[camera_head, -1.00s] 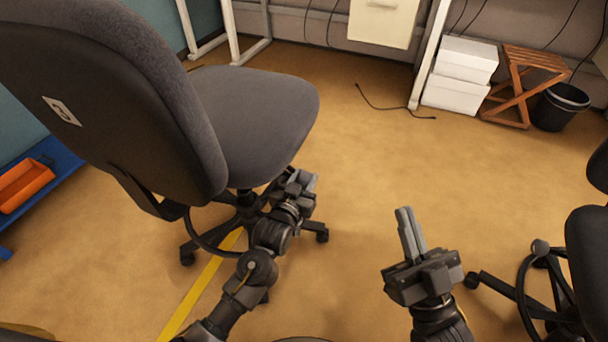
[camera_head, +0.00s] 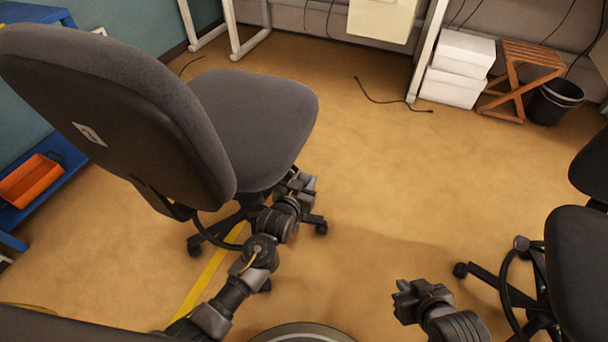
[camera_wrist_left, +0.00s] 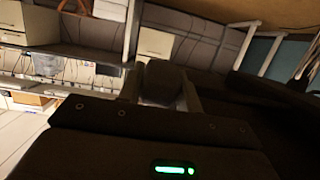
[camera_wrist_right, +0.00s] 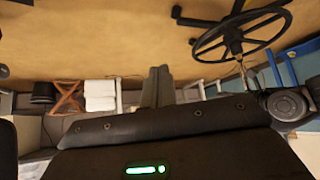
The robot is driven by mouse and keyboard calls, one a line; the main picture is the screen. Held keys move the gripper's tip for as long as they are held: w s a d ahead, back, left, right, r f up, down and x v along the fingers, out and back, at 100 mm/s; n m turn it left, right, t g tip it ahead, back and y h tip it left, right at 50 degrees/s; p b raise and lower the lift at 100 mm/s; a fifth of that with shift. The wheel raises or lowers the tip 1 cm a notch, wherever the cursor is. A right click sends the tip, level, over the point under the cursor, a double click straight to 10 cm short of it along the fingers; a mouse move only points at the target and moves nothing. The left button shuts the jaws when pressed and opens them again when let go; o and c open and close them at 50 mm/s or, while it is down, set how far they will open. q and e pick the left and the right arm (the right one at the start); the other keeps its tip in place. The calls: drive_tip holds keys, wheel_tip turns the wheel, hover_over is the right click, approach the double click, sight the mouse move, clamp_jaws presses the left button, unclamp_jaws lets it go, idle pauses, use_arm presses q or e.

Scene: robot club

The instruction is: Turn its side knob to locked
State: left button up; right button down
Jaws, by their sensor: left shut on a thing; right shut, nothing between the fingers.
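The grey office chair stands at the left, its backrest (camera_head: 120,110) nearest me and its seat (camera_head: 255,115) beyond. My left gripper (camera_head: 301,184) is at the right underside of the seat. In the left wrist view its fingers (camera_wrist_left: 162,86) are closed on a dark block, the side knob (camera_wrist_left: 160,78). The knob's markings and setting cannot be read. In the head view the knob is hidden by the gripper. My right gripper (camera_head: 403,300) is over open floor, away from the chair. In the right wrist view its fingers (camera_wrist_right: 157,84) are together and empty.
A second dark chair (camera_head: 580,265) stands at the right edge. White boxes (camera_head: 460,70), a wooden stool (camera_head: 515,80) and a black bin (camera_head: 553,102) stand at the back right. An orange tray (camera_head: 30,181) lies on a blue shelf at left. The middle floor is clear.

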use_arm(q)
drive_tip(key=g+p, duration=0.1)
drive_tip(key=p, duration=0.2)
drive_tip(key=shift+r, duration=0.2)
drive_tip(key=shift+f, duration=0.2)
use_arm(e)
drive_tip(key=s+d+f+m+g+h, duration=0.1)
drive_tip(key=s+d+f+g, duration=0.2)
drive_tip(key=f, duration=0.4)
drive_tip(key=shift+s+d+g+h, duration=0.35)
drive_tip(key=shift+s+g, duration=0.45)
drive_tip(key=shift+s, duration=0.3)
use_arm(q)
drive_tip(key=o, duration=1)
drive_tip(key=shift+s+r, duration=0.1)
drive_tip(key=shift+s, duration=0.05)
drive_tip(key=p+v, duration=0.2)
drive_tip(key=v, duration=0.8)
drive_tip(key=shift+s+r+p, duration=0.2)
drive_tip(key=shift+p, duration=0.1)
use_arm(e)
wheel_tip(320, 180, down, 5)
drive_tip(key=shift+a+f, duration=0.1)
